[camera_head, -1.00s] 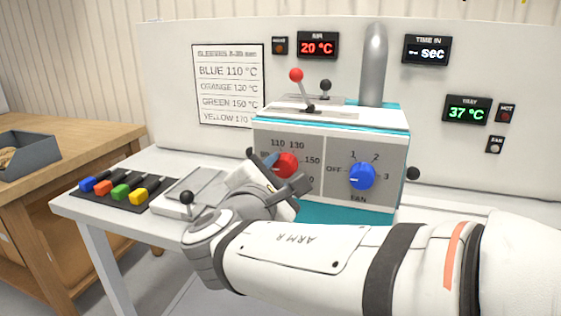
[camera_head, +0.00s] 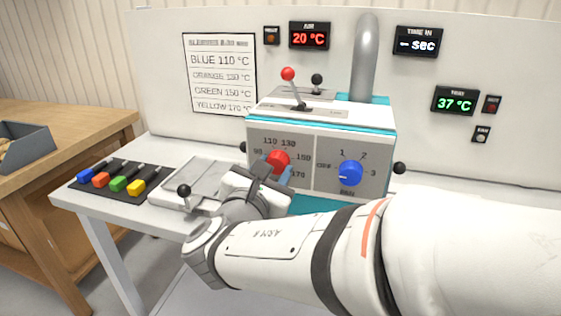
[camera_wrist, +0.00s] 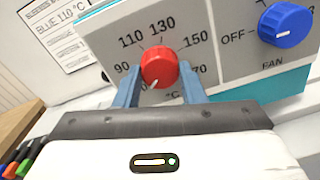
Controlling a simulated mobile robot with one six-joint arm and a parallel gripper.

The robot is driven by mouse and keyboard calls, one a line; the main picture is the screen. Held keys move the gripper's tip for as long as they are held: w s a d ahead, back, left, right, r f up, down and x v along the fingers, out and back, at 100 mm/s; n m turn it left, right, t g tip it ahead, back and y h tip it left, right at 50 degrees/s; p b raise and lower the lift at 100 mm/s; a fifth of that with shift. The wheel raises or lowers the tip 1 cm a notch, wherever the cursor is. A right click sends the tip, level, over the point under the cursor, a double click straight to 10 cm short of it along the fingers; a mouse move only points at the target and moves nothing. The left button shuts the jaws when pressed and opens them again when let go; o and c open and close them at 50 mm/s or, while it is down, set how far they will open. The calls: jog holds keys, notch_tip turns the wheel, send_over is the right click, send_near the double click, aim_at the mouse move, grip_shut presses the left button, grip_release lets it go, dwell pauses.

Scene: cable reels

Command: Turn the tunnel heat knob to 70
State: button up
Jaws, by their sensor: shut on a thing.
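The red tunnel heat knob (camera_head: 278,160) is on the left half of the oven's grey front panel. In the wrist view the knob (camera_wrist: 159,66) sits between the two blue fingers of my gripper (camera_wrist: 159,80), which is shut on it. The knob's white pointer line points down and to the left. Printed marks 90, 110, 130, 150 and 170 run around it, the 170 partly covered by a finger. No 70 mark can be read; the lower left of the dial is hidden by my gripper.
A blue fan knob (camera_head: 350,173) is right of the heat knob. A red-tipped lever (camera_head: 288,74) stands on top of the oven. A tray (camera_head: 190,183) and several coloured tools on a black mat (camera_head: 108,190) lie at left. The display (camera_head: 455,101) reads 37 °C.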

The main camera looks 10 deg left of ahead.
dwell(0.3)
jog(key=o, duration=1)
jog(key=shift+s, duration=0.1)
jog(key=s, duration=0.7)
jog(key=shift+s+a, duration=0.25)
jog(key=shift+a, duration=0.15)
